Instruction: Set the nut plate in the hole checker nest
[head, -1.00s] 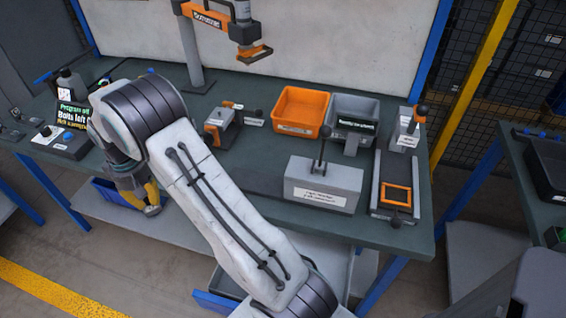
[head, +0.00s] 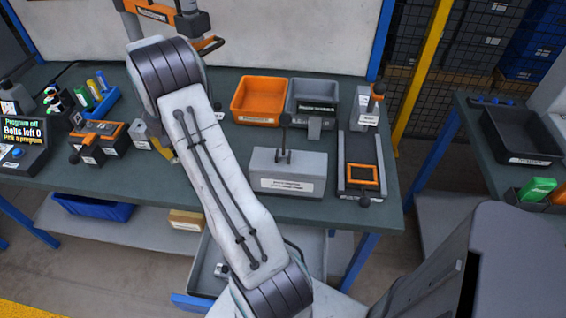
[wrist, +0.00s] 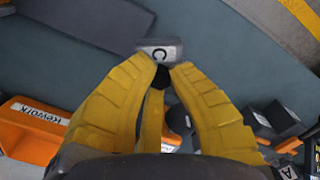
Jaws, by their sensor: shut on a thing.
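My gripper (head: 168,152) hangs low over the back half of the bench, left of the bins, partly hidden by my arm. In the wrist view its yellow fingers (wrist: 161,82) close toward each other on a small dark piece (wrist: 160,76), which I take to be the nut plate; most of it is hidden. A grey block marked C (wrist: 160,49) shows just beyond the fingertips; I cannot tell whether they touch it. I cannot make out which fixture is the hole checker nest. A small grey labelled block (head: 141,134) stands left of my gripper in the head view.
An orange bin (head: 240,113) and a grey bin (head: 294,108) stand right of my arm. A grey lever block (head: 262,170) and a slide fixture with an orange frame (head: 344,176) stand in front. An orange-topped fixture (head: 100,128) and a program screen (head: 22,131) are left.

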